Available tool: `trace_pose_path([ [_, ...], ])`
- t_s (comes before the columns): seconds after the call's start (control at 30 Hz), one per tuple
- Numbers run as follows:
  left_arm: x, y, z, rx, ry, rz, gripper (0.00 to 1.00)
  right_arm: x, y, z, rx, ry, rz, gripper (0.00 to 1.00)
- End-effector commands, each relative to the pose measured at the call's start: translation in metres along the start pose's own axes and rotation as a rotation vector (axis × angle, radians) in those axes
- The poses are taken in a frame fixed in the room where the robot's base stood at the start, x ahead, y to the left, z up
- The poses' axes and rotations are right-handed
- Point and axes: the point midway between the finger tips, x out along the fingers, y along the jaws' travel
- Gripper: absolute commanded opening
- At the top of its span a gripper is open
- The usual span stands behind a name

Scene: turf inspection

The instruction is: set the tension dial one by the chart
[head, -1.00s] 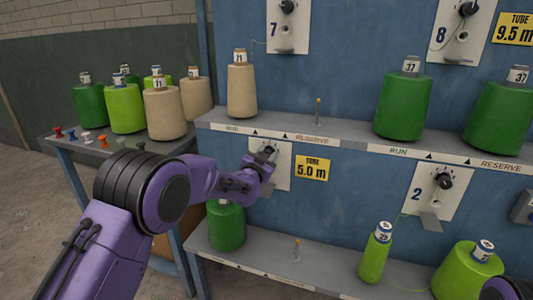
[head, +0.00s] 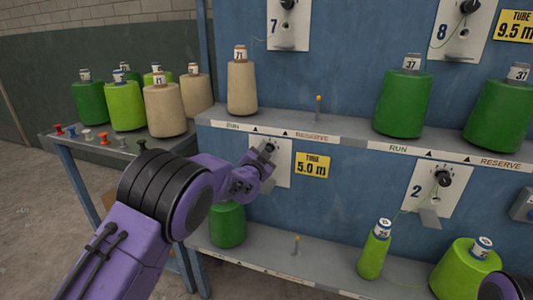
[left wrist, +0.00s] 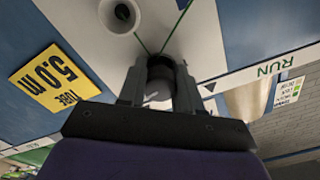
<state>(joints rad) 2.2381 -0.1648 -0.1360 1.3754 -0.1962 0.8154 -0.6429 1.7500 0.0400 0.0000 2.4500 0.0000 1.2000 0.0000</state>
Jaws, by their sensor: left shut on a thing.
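The white dial plate (head: 284,165) beside the yellow "TUBE 5.0 m" sign (head: 313,165) is on the blue wall under the upper shelf. Its number and scale are hidden by my arm in the head view. My left gripper (head: 267,152) is at this plate. In the left wrist view my left gripper (left wrist: 160,78) is shut on the plate's dark dial knob (left wrist: 160,64), with one finger on each side. Green thread runs on the plate next to the knob. The knob's pointer setting cannot be read. My right gripper is out of view.
Plate 2 (head: 438,190) with its dial is to the right. A tan cone (head: 241,88) and green cones (head: 404,104) stand on the upper shelf. A green cone (head: 227,224) stands below my gripper. A side table (head: 98,150) holds several cones. A small printed sheet (left wrist: 289,92) is too small to read.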

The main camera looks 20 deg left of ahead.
Motion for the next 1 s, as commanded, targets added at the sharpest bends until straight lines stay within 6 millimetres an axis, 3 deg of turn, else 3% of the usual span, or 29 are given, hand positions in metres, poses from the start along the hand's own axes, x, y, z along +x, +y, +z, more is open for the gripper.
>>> trace_pose_path([
  [0.03,-0.001,0.003,0.004,0.003,-0.008,0.005,0.04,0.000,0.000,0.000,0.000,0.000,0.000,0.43],
  [0.07,-0.001,0.003,0.004,0.003,-0.008,0.005,0.40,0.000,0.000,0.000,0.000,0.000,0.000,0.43],
  [0.1,-0.001,0.002,0.004,0.002,-0.008,0.005,0.53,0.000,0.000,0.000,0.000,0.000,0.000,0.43],
  [0.13,-0.001,0.002,0.004,0.002,-0.007,0.005,0.59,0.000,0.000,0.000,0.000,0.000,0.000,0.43],
  [0.4,-0.001,0.001,0.002,0.001,-0.003,0.002,0.59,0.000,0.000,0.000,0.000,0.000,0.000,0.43],
  [0.53,-0.011,0.001,0.001,0.001,-0.003,0.003,0.59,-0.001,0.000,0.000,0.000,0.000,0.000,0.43],
  [0.8,-0.070,0.000,0.000,0.004,-0.005,0.004,0.59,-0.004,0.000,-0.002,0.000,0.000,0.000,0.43],
  [1.0,-0.101,0.001,0.002,0.002,-0.005,0.003,0.59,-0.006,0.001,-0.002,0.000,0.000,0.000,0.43],
])
